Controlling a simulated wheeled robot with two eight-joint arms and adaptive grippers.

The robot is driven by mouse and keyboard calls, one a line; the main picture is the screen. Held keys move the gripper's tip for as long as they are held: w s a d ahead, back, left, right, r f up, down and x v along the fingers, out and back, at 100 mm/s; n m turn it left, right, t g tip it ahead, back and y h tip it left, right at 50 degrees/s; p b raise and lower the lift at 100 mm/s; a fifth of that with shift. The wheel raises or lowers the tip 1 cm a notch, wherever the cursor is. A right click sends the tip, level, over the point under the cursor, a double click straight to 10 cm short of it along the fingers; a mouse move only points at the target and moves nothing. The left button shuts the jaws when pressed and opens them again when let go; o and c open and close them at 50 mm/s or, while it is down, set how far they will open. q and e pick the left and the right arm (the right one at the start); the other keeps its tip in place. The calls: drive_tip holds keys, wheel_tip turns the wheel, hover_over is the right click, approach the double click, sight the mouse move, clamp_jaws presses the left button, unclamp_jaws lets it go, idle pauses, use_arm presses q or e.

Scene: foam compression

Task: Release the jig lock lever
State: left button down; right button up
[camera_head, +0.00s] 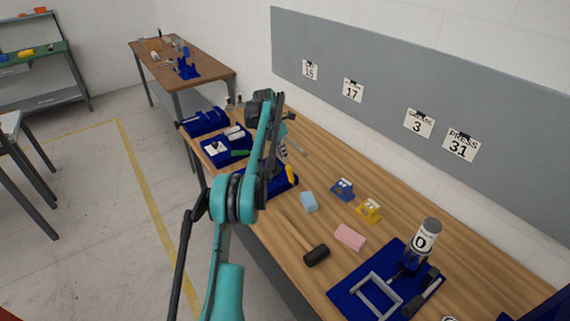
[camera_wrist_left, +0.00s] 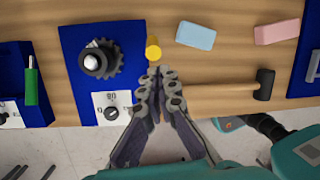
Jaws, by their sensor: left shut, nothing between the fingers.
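A yellow round knob (camera_wrist_left: 153,50), which may be the end of the jig lever, shows just beyond my left fingertips in the wrist view. The yellow part (camera_head: 291,174) also shows at the right edge of a blue base (camera_head: 275,188) in the head view. My left gripper (camera_wrist_left: 160,72) is shut and empty, its tips beside the knob; I cannot tell whether they touch. A dark toothed knob (camera_wrist_left: 98,60) and a white dial plate (camera_wrist_left: 111,107) are on the blue base. My left forearm hides much of this in the head view. My right gripper is not in view.
A blue foam block (camera_head: 309,201), a pink foam block (camera_head: 350,237) and a black-headed hammer (camera_head: 316,254) lie to the right. A press (camera_head: 424,240) stands on a blue base at the front right. Blue trays (camera_head: 207,121) are at the back left.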

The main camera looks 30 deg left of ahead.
use_arm(q)
drive_tip(key=shift+s+a+r, duration=0.3)
drive_tip(key=shift+r, duration=0.5)
drive_tip(key=shift+s+a+r, duration=0.35)
drive_tip(key=shift+r, duration=0.5)
drive_tip(key=shift+s+a+r, duration=0.3)
drive_tip(key=shift+r, duration=0.5)
